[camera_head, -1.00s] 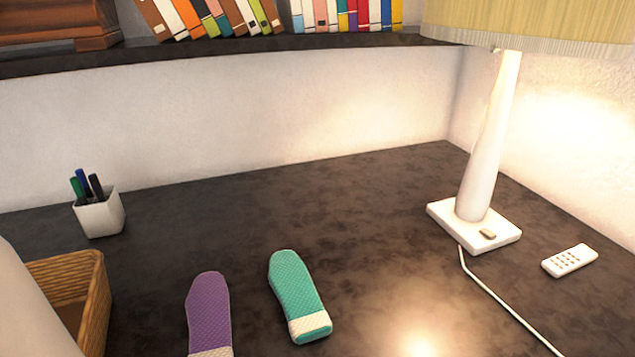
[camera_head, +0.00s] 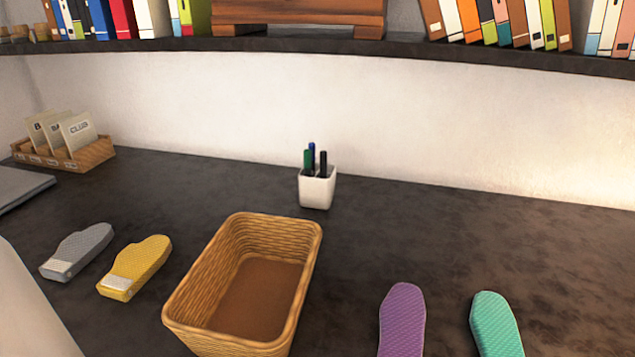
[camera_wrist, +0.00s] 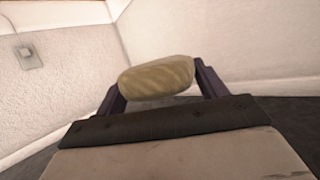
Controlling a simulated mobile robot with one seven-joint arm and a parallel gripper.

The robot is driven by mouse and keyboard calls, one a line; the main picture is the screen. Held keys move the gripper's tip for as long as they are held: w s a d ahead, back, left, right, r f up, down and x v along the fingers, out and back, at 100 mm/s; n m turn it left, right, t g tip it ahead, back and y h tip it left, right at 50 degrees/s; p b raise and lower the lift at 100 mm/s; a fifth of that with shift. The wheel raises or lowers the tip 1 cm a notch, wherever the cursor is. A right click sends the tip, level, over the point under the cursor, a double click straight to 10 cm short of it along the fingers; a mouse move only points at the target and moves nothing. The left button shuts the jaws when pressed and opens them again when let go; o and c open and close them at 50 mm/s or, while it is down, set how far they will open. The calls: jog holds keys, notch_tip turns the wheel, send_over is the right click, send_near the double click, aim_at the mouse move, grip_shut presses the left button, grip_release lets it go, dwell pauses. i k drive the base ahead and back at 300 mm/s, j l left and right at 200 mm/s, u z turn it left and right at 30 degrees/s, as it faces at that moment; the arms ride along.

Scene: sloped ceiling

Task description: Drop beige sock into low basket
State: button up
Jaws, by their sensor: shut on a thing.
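The low wicker basket (camera_head: 183,307) stands on the dark desk in the head view, and its brown floor shows empty. In the wrist view my gripper (camera_wrist: 158,82) is shut on the beige sock (camera_wrist: 157,76). The sock lies across between the two dark fingers. My gripper and the beige sock are not in the head view.
Grey (camera_head: 77,252) and yellow (camera_head: 136,265) socks lie left of the basket; purple (camera_head: 402,322) and teal (camera_head: 496,325) socks lie right. A white pen cup (camera_head: 317,190) stands behind it. A card tray (camera_head: 90,155) is at the far left. A shelf (camera_head: 300,47) overhangs the back.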

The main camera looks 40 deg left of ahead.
aim_at(267, 304)
jog(key=l+u, duration=0.1)
jog(key=u, duration=1.1)
jog(key=k+j, duration=0.05)
